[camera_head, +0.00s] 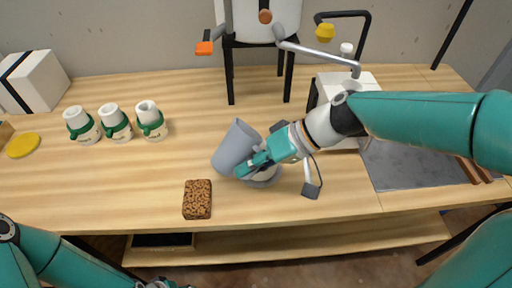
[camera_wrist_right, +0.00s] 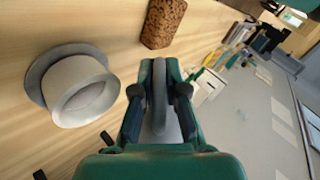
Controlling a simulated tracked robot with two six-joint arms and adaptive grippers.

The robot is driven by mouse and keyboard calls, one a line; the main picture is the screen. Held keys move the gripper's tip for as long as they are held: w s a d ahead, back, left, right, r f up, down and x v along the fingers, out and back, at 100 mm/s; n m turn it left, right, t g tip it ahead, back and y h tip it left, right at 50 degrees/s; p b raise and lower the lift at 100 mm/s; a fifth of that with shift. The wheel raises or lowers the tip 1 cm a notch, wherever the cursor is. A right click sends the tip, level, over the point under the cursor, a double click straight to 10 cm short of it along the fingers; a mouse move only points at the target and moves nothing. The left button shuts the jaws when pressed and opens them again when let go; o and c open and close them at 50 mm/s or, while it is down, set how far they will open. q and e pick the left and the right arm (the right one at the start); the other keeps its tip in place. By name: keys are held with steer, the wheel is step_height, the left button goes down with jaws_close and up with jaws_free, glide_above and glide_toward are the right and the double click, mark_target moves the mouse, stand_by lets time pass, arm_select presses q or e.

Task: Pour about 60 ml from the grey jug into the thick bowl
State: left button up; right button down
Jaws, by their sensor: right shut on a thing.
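The grey jug (camera_head: 234,146) is tilted in the head view, just left of and partly above the thick bowl. My right gripper (camera_head: 246,168) is shut on it; in the right wrist view the jaws (camera_wrist_right: 158,90) close around a narrow grey part of it, likely its handle. The thick bowl (camera_head: 266,178) is partly hidden by the jug and gripper in the head view. In the right wrist view the pale bowl (camera_wrist_right: 84,92) shows with a grey disc around its base. No liquid stream is visible. My left gripper (camera_head: 162,284) is barely in view at the bottom edge.
A brown speckled block (camera_head: 197,199) lies left of the bowl near the table's front edge. A dark grey slab (camera_head: 410,165) lies at the right.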

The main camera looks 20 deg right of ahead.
steer(key=shift+f, duration=0.1)
stand_by(0.4)
steer(key=a+f+h+p, duration=0.1)
steer(key=h+p, duration=0.1)
steer(key=p, duration=0.1)
steer(key=a+n+h+p, duration=0.1)
steer(key=h+p, duration=0.1)
steer(key=p, duration=0.2)
steer(key=shift+s+f+t, duration=0.2)
steer(key=shift+f+t, duration=0.2)
steer(key=shift+f+h+p, duration=0.25)
steer(key=shift+h+p, duration=0.05)
steer(key=shift+p, duration=0.55)
steer(key=b, duration=0.9)
steer(key=shift+a+f+h+b, duration=0.35)
steer(key=shift+h+b, duration=0.05)
steer(key=r+h, duration=0.1)
steer(key=a+r+h+p, duration=0.1)
steer(key=shift+s+a+r+n+t+h, duration=0.1)
steer(key=shift+a+r+n+t+h, duration=0.05)
steer(key=shift+n+t+h, duration=0.25)
